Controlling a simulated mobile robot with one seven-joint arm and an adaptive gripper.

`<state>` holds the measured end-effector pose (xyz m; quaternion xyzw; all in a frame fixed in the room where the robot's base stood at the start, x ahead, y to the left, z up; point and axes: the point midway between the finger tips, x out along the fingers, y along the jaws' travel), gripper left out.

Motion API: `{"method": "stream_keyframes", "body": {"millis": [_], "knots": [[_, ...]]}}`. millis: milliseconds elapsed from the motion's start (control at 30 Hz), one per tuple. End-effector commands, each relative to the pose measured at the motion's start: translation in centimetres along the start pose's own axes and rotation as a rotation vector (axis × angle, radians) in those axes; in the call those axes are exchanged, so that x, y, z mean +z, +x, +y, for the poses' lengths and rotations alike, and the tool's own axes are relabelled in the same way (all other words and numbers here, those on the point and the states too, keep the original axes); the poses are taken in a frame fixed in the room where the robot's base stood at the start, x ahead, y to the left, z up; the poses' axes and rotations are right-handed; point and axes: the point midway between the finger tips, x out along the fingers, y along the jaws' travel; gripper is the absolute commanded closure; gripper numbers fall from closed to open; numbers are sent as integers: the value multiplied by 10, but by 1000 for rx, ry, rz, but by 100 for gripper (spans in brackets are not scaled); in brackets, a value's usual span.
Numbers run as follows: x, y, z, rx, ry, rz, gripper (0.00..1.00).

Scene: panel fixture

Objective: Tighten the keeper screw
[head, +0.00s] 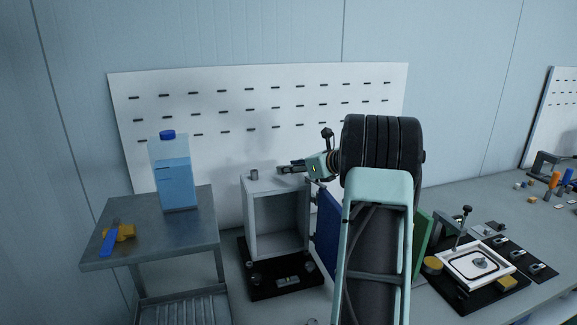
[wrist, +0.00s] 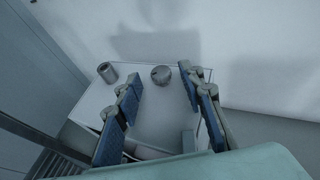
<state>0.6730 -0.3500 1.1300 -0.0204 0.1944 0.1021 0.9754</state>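A grey open-fronted box (head: 247,220) stands on a black base plate (head: 262,292). In the wrist view, a round, low grey knob, which looks like the keeper screw (wrist: 161,75), sits on the box's pale top (wrist: 150,115). A small grey cylinder (wrist: 107,72) stands to its left; it also shows in the head view (head: 254,174). My gripper (wrist: 160,82) is open and empty over the box top, its blue-padded fingers on either side of the knob's line, with no visible contact. In the head view my gripper (head: 284,169) hides the knob.
A blue door panel (head: 327,232) stands open at the box's right. A side table (head: 150,255) at left holds a blue-capped bottle (head: 175,185) and a blue-handled tool (head: 110,238). A white framed fixture (head: 458,270) lies right. A slotted white panel (head: 230,95) stands behind.

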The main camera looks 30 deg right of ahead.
Motion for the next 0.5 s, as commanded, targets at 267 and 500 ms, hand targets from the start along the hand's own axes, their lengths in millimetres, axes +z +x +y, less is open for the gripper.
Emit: {"method": "stream_keyframes", "body": {"millis": [267,500], "knots": [[0,14,0,-2,0,-1,64],[0,13,0,-1,1,-1,70]]}}
